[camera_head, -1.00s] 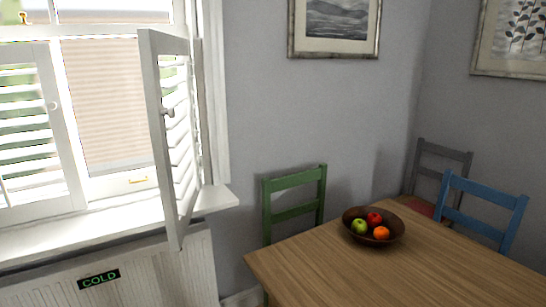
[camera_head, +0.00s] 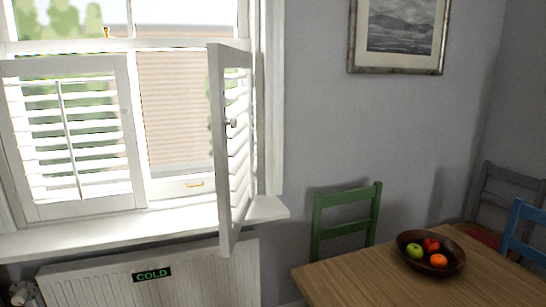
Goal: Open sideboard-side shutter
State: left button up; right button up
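A white louvred shutter (camera_head: 221,150) on the right side of the window stands swung out into the room, roughly edge-on to me. A small round knob (camera_head: 232,123) sits on it about halfway up. A second white louvred shutter (camera_head: 130,165) on the left side lies closed across its part of the window. No sideboard shows in this view. Neither of my grippers is in view.
A white sill (camera_head: 180,219) runs under the window, above a radiator (camera_head: 200,275) with a "COLD" label. A wooden table (camera_head: 345,285) with a fruit bowl (camera_head: 431,266) and a green chair (camera_head: 345,215) stand at right.

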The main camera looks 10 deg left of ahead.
aim_at(58, 204)
jog(key=u, duration=0.4)
jog(key=k+u, duration=0.1)
jog(key=u, duration=0.25)
jog(key=k+u, duration=0.1)
jog(key=u, duration=0.7)
jog(key=i+l+z, duration=0.35)
jog(key=z, duration=0.15)
jog(key=i, duration=0.05)
